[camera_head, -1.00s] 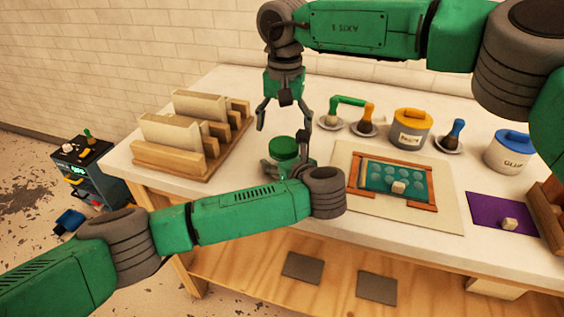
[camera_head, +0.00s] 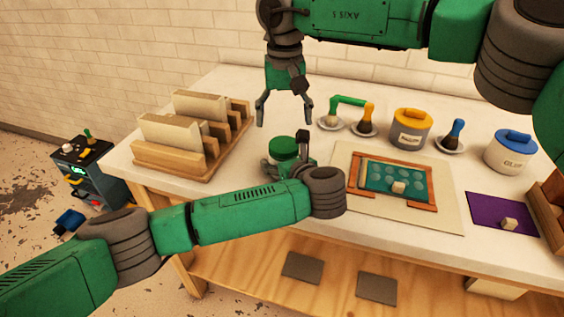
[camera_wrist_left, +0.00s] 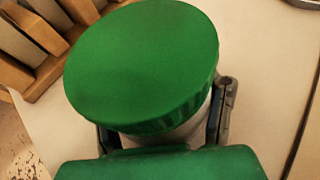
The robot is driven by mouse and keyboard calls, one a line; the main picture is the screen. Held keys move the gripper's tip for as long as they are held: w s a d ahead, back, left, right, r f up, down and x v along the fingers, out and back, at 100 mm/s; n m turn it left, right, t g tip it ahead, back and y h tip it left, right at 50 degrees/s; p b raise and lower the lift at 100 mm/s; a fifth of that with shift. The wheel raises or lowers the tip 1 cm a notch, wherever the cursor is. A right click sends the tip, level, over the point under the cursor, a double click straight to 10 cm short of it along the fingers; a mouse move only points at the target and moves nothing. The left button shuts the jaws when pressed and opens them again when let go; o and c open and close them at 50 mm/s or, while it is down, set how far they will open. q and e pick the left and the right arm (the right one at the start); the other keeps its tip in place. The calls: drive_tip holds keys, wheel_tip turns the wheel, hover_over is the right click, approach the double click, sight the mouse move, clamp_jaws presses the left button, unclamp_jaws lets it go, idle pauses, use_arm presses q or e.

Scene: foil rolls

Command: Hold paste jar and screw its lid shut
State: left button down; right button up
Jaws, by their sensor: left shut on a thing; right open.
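The paste jar (camera_wrist_left: 170,140) has a pale body, mostly hidden by its green lid and my left gripper. The green lid (camera_head: 283,148) sits on top of the jar; it fills much of the left wrist view (camera_wrist_left: 145,60), where it looks slightly tilted. I cannot tell how tightly it is seated. My left gripper (camera_wrist_left: 165,140) is shut around the jar's body, below the lid. My right gripper (camera_head: 284,122) is open and empty, pointing down above the lid, with a finger on either side and a gap beneath it.
A wooden rack (camera_head: 190,160) with pale blocks stands to the left. Behind and right are brushes on saucers, a yellow-lidded pot (camera_head: 411,130) and a blue-lidded glue pot (camera_head: 511,152). A framed teal screen (camera_head: 385,175) lies on a board to the right.

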sight(284, 143)
wheel_tip(284, 143, down, 7)
drive_tip(key=shift+r, duration=0.15)
drive_tip(key=c, duration=1.2)
drive_tip(key=shift+m, duration=1.8)
drive_tip(key=o, duration=1.2)
drive_tip(key=shift+o, duration=0.2)
